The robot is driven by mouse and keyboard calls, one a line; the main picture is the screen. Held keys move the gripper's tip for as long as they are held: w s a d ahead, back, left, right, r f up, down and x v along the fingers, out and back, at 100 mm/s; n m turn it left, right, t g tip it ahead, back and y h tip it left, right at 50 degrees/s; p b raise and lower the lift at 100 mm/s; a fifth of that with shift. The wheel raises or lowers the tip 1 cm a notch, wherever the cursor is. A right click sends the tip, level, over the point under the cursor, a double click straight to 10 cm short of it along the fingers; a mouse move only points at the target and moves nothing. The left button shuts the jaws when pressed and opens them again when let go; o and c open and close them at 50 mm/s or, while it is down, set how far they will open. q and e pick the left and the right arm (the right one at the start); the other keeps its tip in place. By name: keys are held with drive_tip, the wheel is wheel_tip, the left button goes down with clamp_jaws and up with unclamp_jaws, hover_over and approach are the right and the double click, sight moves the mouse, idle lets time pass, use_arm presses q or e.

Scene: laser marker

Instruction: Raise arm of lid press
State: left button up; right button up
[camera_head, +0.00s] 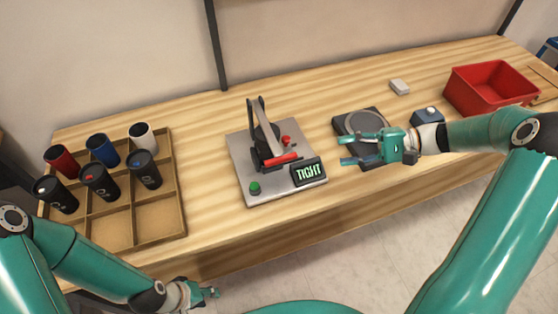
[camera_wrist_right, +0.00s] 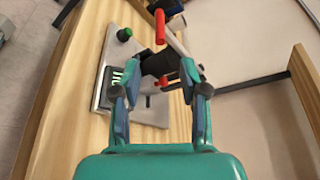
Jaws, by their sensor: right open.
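The lid press (camera_head: 240,150) stands mid-table on a grey plate, with dark uprights, a lever arm ending in a red handle (camera_head: 281,160), and a display (camera_head: 309,172) reading TIGHT. The arm appears lowered, its handle low over the plate. A dark cylindrical body sits under it, partly hidden. In the right wrist view the red handle (camera_wrist_right: 160,27) lies beyond the fingertips. My right gripper (camera_head: 360,149) is open and empty, right of the press and apart from the handle. My left gripper (camera_head: 212,293) hangs by the table's front edge, its jaw opening unclear.
A wooden compartment tray (camera_head: 160,217) at left holds several tumblers. A dark pad with a round plate (camera_head: 345,122) lies beneath my right gripper. A red bin (camera_head: 490,88) and a small white block (camera_head: 399,87) are at the back right. Table between tray and press is clear.

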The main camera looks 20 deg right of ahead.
sight(279, 163)
drive_tip(key=p+x, duration=0.3)
drive_tip(key=x, duration=1.2)
drive_tip(key=shift+p, duration=0.3)
drive_tip(key=shift+w+a+f, duration=0.2)
drive_tip(key=shift+a, duration=0.45)
drive_tip(key=shift+c, duration=0.3)
clamp_jaws()
drive_tip(key=shift+s+a+f, duration=0.15)
drive_tip(key=shift+f, duration=0.05)
drive_tip(key=shift+r, duration=0.1)
